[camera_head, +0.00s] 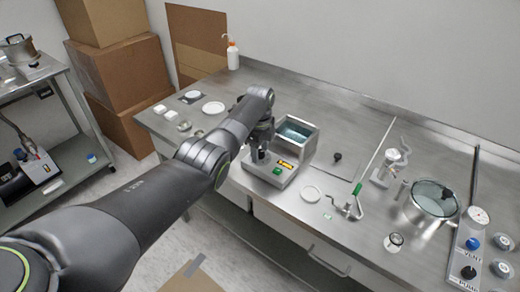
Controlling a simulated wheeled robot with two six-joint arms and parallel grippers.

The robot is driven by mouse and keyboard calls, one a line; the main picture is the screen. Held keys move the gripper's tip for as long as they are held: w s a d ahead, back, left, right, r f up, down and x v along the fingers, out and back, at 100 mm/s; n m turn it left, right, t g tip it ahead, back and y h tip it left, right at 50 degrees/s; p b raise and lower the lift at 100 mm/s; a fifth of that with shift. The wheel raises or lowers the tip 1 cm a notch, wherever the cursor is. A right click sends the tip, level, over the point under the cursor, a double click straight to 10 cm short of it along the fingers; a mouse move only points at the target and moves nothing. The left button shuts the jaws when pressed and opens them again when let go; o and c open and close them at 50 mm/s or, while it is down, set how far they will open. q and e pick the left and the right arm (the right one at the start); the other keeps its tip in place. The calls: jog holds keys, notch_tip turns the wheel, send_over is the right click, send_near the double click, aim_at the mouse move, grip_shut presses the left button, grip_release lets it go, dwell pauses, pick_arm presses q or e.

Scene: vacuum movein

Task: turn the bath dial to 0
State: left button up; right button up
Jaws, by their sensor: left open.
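The bath (300,143) is a light grey box with an open water basin, standing near the front edge of the steel bench. Its sloped front panel carries a small orange display (286,165) and a green switch (277,171). My left gripper (259,158) is open and points down at the left part of this panel. The bath dial cannot be made out; the gripper and arm cover that part of the panel. I cannot tell whether the fingers touch the dial. My right gripper is out of view.
A panel with knobs (468,252) is at far right. Cardboard boxes (115,75) stand at left.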

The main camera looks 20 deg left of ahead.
pick_arm(q)
jog(key=c, duration=1)
jog(key=shift+o, duration=0.2)
jog(key=shift+n, duration=0.3)
